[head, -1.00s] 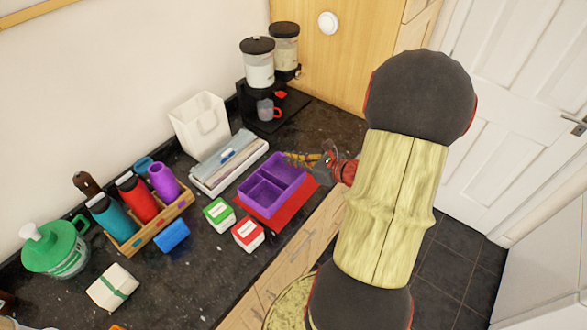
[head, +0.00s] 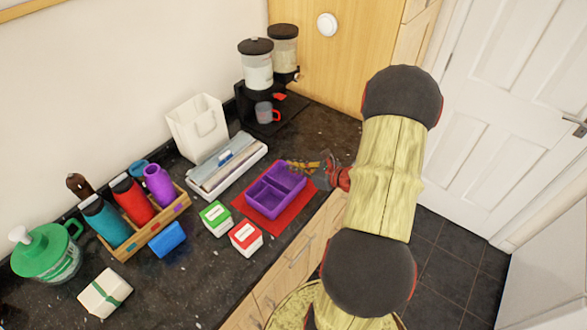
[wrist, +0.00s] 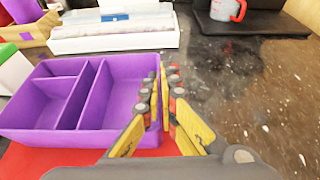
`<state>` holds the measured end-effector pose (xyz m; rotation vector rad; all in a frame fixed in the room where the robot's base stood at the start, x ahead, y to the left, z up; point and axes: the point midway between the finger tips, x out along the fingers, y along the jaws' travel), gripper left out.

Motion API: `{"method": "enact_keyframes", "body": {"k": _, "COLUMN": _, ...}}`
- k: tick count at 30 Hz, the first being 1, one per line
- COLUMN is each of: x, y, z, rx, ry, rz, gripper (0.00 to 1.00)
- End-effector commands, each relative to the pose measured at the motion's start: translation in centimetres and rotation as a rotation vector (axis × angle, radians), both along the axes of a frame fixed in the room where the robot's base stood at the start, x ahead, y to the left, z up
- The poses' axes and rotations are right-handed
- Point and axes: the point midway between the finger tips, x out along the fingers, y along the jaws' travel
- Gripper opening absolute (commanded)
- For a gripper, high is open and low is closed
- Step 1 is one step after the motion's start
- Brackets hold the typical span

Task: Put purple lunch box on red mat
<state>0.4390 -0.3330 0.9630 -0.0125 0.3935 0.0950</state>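The purple lunch box (head: 262,201) is an open tray with compartments. It sits over the red mat (head: 300,208), with red showing around it, and looks level and resting on it. The box fills the left of the wrist view (wrist: 40,136), with the mat (wrist: 25,160) below it. My gripper (head: 296,167) is at the box's far right side. In the wrist view, its yellow-padded fingers (wrist: 163,80) are close together on either side of the box's right wall, shut on it. The gripped part of the wall is mostly hidden by the fingers.
Green-lidded and red-lidded boxes (head: 215,219) (head: 246,238) stand just left of the mat. A long white box (head: 228,165) lies behind it. A black dispenser stand (head: 268,115) with a mug is at the back. Bare granite lies right of the box.

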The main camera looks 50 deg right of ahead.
Motion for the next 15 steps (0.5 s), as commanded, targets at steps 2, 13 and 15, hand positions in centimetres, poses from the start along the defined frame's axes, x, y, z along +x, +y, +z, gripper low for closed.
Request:
{"method": "enact_keyframes", "body": {"k": 2, "x": 0.01, "y": -0.02, "z": 0.12, "rx": 0.000, "ry": -0.001, "rz": 0.000, "gripper": 0.00}}
{"method": "enact_keyframes", "body": {"k": 13, "x": -0.01, "y": 0.00, "z": -0.22, "rx": 0.000, "ry": 0.000, "rz": 0.000, "gripper": 0.13}}
{"method": "enact_keyframes", "body": {"k": 15, "x": 0.00, "y": 0.00, "z": -0.22, "rx": 0.000, "ry": 0.000, "rz": 0.000, "gripper": 0.17}}
